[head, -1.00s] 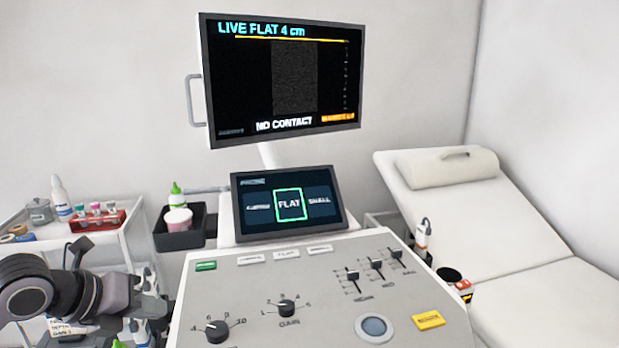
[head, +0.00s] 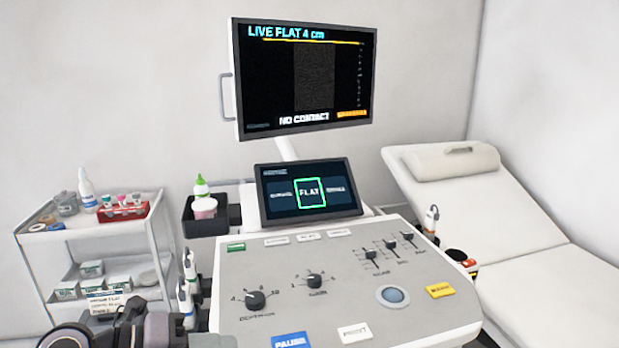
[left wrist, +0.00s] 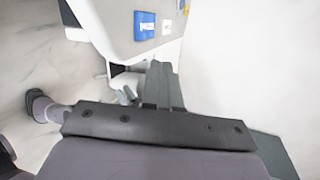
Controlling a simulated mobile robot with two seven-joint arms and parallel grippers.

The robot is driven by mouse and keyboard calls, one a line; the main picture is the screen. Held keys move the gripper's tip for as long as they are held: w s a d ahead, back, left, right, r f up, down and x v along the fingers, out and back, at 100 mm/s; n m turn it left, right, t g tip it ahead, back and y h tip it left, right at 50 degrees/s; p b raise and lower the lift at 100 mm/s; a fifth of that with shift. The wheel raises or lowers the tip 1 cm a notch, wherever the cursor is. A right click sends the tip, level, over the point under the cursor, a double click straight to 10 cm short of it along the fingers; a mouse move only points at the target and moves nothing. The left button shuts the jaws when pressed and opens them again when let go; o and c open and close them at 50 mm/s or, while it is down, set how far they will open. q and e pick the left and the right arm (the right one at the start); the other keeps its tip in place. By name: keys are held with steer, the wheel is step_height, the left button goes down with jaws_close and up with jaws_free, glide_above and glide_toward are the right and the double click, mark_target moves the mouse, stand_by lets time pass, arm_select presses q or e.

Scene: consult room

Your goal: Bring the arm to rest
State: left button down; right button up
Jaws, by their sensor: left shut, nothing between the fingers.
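My left arm shows only as dark links along the bottom left edge of the head view, low in front of the cart and the console. In the left wrist view my left gripper (left wrist: 162,75) is shut and empty, its fingers together. It is apart from the console (left wrist: 112,32), whose front corner with the blue pause key (left wrist: 145,25) shows beyond the fingers. My right gripper is in neither view.
The ultrasound console (head: 335,262) fills the middle, with a touch screen (head: 275,205) and a monitor (head: 270,85) reading "NO CONTACT". A white cart (head: 140,240) stands at left. An exam couch (head: 500,225) is at right. Probes (head: 187,295) hang on the console's left side.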

arm_select(q)
steer(key=s+a+f+n+t+y, duration=0.1)
steer(key=s+a+f+n+y, duration=0.1)
steer(key=s+f+n, duration=0.3)
steer(key=s+a+f+n+t+y, duration=0.2)
steer(key=s+f+n+y, duration=0.2)
steer(key=f+n, duration=0.7)
steer(key=s+a+f+n+t+y+p, duration=0.1)
steer(key=s+f+n+y, duration=0.3)
steer(key=n, duration=1)
steer(key=s+a+f, duration=0.1)
steer(key=s+f, duration=0.2)
steer(key=f, duration=0.2)
steer(key=shift+s+a+n, duration=0.2)
steer(key=shift+a+n, duration=0.1)
steer(key=shift+a, duration=0.05)
